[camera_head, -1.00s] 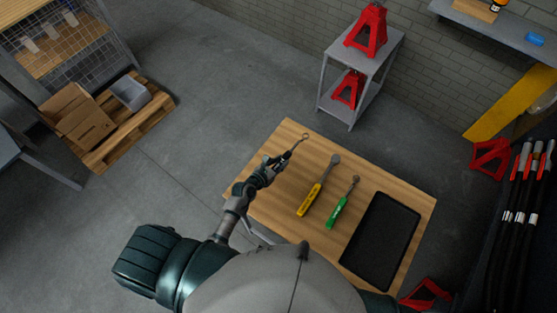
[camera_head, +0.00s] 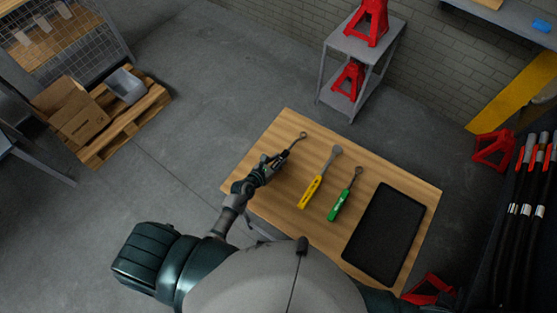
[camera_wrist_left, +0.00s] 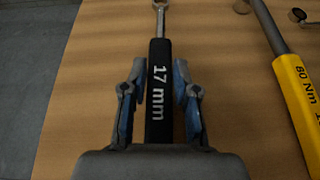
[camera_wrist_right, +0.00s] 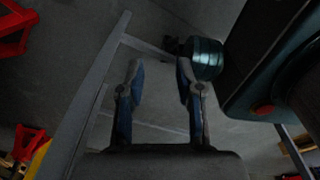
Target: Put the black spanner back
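The black spanner (camera_head: 283,157) has a metal ring end and a black handle. It points toward the back of the wooden table (camera_head: 268,215), left of the other tools. In the left wrist view its handle (camera_wrist_left: 160,88) reads "17 mm". My left gripper (camera_head: 277,160) is over the handle. Its two fingers (camera_wrist_left: 160,75) stand on either side of the handle with narrow gaps, so it looks open around it. Whether the spanner lies fully on the table is hard to tell. My right gripper (camera_wrist_right: 160,75) is open and empty, away from the tools.
A yellow torque wrench (camera_head: 313,190) and a green one (camera_head: 340,204) lie to the right of the spanner. A black tray (camera_head: 385,233) is at the table's right. A grey stand with red jacks (camera_head: 368,25) stands behind. Black hoses (camera_head: 525,190) hang at far right.

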